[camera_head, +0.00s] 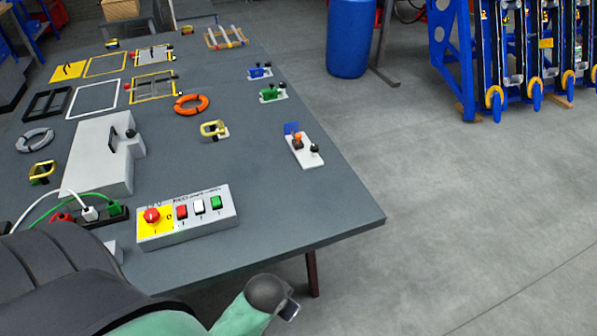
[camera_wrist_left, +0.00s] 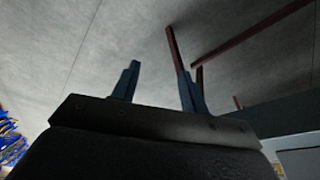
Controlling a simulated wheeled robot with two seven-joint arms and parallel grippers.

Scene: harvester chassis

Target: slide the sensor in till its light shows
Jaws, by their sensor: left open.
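I cannot tell for sure which part is the sensor. A small white plate (camera_head: 306,151) near the right side of the table carries a blue piece, an orange piece and a black knob. I make out no lit light on it. My left arm crosses the bottom of the head view, below the table's front edge; its gripper is not clear there. In the left wrist view my left gripper (camera_wrist_left: 160,68) has its two blue fingers apart with nothing between them. It faces the floor and the reddish table legs, away from the parts on the table. My right gripper is not in view.
The grey table (camera_head: 290,205) has a control box (camera_head: 187,218) with a red button and switches at the front. A light grey block (camera_head: 103,155), an orange ring (camera_head: 191,104), small clamps and frames lie behind. A blue barrel (camera_head: 351,38) stands beyond.

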